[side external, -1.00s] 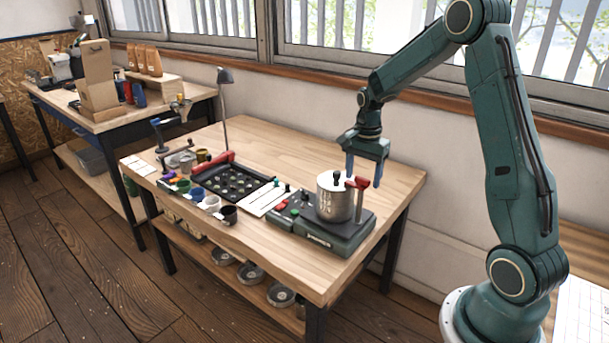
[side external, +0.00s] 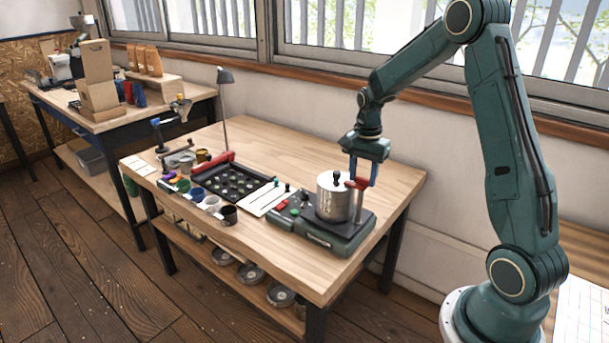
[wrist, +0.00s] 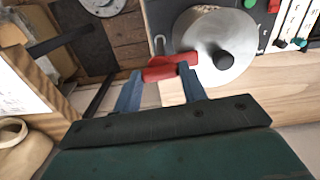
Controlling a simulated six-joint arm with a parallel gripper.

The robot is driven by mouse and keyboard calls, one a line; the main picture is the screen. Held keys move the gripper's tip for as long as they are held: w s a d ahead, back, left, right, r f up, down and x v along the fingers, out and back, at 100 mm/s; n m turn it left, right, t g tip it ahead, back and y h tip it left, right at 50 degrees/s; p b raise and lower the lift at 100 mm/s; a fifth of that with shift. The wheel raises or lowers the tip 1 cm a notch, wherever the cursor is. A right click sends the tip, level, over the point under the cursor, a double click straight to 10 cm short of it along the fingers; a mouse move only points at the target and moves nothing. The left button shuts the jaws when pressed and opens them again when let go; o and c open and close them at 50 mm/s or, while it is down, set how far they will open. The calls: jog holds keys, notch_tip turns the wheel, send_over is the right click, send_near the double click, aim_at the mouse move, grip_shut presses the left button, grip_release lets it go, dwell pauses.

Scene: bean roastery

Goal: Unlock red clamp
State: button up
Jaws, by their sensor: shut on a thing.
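The red clamp (side external: 357,183) is at the right side of a silver cylinder (side external: 335,200) with a black knob, standing on a dark machine base (side external: 320,236). In the wrist view the red clamp (wrist: 168,68) lies between the tips of my gripper's blue fingers, its inner end overlapping the cylinder's top (wrist: 215,45). My gripper (side external: 361,180) points down and is shut on the red clamp. The near finger partly hides the clamp's post in the side view.
Red and green buttons (side external: 281,205) sit on the base, left of the cylinder. A white card (side external: 262,201), a black tray (side external: 228,190) and several small cups stand further left. A lamp (side external: 224,110) stands behind. The back right tabletop is clear.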

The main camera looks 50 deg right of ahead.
aim_at(363, 178)
jog(key=n, duration=1.3)
jog(key=shift+n, duration=2.1)
jog(key=o, duration=1)
jog(key=shift+r, duration=0.15)
notch_tip(363, 178, up, 14)
jog(key=shift+f, duration=0.2)
